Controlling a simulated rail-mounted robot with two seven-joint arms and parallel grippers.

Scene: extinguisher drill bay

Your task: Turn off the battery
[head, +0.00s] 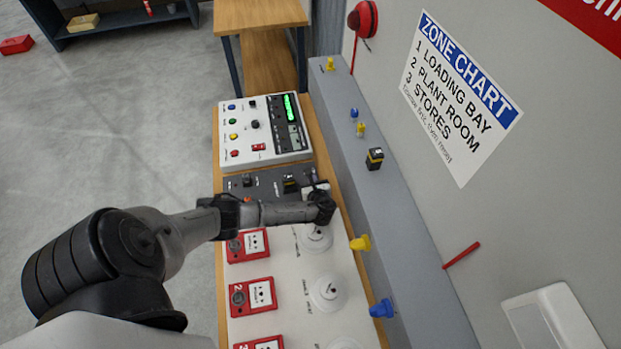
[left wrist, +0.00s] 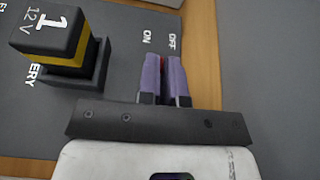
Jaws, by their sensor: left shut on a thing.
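A dark grey panel (head: 262,183) on the bench carries a black and yellow battery block (head: 290,184) in a socket. In the left wrist view the block (left wrist: 52,35) reads "1 12V". A red switch (left wrist: 162,63) shows as a sliver between my left gripper's purple fingers, by the ON and OFF labels. The fingers are nearer the OFF label, but most of the switch is hidden, so its position cannot be told. My left gripper (left wrist: 163,75) is shut on the switch. In the head view its fingertips are hidden by my arm. My right gripper is in neither view.
A white control panel (head: 262,118) with a green display lies behind the dark panel. Red call points (head: 252,295) and white detectors (head: 326,291) lie in front. A grey ledge (head: 350,135) on the right holds a second black and yellow block (head: 375,158).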

